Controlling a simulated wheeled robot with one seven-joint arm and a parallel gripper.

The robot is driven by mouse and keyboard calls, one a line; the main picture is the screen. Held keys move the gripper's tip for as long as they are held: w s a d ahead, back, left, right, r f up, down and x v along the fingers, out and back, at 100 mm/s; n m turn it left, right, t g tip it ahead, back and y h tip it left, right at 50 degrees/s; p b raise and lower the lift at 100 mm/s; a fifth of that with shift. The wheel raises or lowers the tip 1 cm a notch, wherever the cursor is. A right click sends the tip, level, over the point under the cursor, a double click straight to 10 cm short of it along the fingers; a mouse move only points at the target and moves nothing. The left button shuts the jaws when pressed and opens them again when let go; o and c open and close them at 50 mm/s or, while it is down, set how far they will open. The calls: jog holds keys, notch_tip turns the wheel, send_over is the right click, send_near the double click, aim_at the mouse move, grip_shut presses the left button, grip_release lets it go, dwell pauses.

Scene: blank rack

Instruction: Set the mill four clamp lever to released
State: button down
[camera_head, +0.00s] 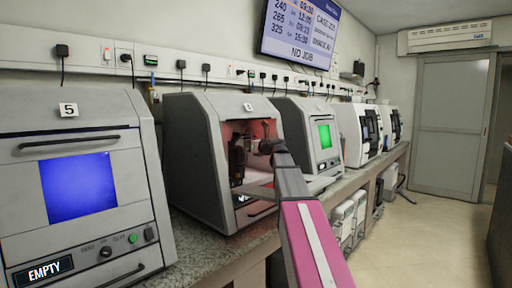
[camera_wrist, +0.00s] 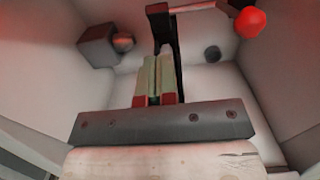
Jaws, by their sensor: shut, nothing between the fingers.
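The open mill (camera_head: 195,150), presumably mill four, stands right of the mill tagged 5; its number tag is too small to read surely. Red light fills its chamber. In the wrist view the clamp lever shows as a pale bar ending in a red ball knob (camera_wrist: 250,22) at the upper right, by a dark upright post (camera_wrist: 163,28). My gripper (camera_wrist: 158,60) is shut and empty, its fingertips in front of the post, left of and below the knob. Contact cannot be judged. In the head view my arm reaches into the chamber and the gripper is hard to make out.
Inside the chamber, a grey block (camera_wrist: 97,46) sits at the left, and pale walls close in on both sides. Mill 5 (camera_head: 70,130) stands left, and another mill with a green screen (camera_head: 325,135) stands right. The counter edge (camera_head: 240,245) runs below.

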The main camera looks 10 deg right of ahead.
aim_at(240, 136)
jog(key=shift+w+a+r, duration=0.35)
jog(key=shift+w+r, duration=0.1)
jog(key=shift+r, duration=0.25)
jog(key=shift+w+a+r, duration=0.3)
jog(key=shift+w+r, duration=0.15)
jog(key=shift+r, duration=0.25)
jog(key=shift+w+a+r, duration=0.15)
jog(key=shift+w+r, duration=0.05)
jog(key=shift+r, duration=0.25)
jog(key=shift+w+a+r, duration=0.1)
jog(key=shift+w+r, duration=0.1)
jog(key=shift+r, duration=0.25)
